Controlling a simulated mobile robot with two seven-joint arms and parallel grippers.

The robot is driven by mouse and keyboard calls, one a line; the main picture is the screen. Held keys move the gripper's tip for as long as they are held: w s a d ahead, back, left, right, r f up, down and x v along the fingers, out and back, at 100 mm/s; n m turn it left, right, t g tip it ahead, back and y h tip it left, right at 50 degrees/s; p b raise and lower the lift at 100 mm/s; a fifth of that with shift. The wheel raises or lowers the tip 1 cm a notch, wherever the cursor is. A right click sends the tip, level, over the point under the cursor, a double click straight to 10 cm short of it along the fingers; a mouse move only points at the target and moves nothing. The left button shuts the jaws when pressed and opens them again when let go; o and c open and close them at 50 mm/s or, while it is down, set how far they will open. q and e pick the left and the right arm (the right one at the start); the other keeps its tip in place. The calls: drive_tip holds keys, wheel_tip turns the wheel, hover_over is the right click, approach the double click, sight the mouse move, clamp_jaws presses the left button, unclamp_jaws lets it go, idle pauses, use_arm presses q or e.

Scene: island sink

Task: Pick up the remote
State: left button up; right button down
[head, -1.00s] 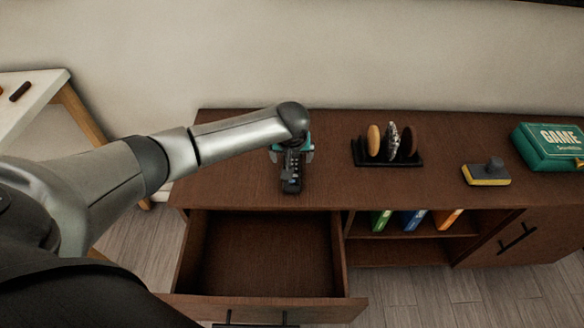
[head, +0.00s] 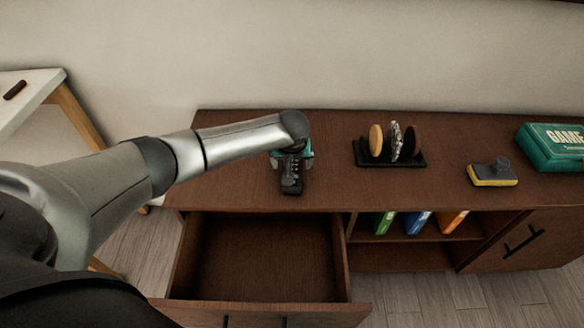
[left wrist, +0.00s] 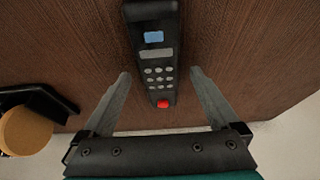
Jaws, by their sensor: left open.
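The remote (head: 291,178) is dark with grey buttons and lies on the brown cabinet top, its far part hidden under my left gripper in the head view. In the left wrist view the remote (left wrist: 155,50) shows a blue screen, several grey buttons and a red button. My left gripper (head: 292,156) is above the remote, pointing down. In the left wrist view the fingers of my left gripper (left wrist: 160,82) are open, one on each side of the remote's red-button end, with gaps on both sides. My right gripper is not in view.
An open, empty drawer (head: 262,255) juts out below the remote. To the right on the cabinet top (head: 340,190) are a dark rack (head: 390,158) with round items, a sponge-like block (head: 492,174) and a green game box (head: 553,147). The wall is behind.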

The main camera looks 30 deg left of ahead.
use_arm(q)
clamp_jaws()
idle(0.7)
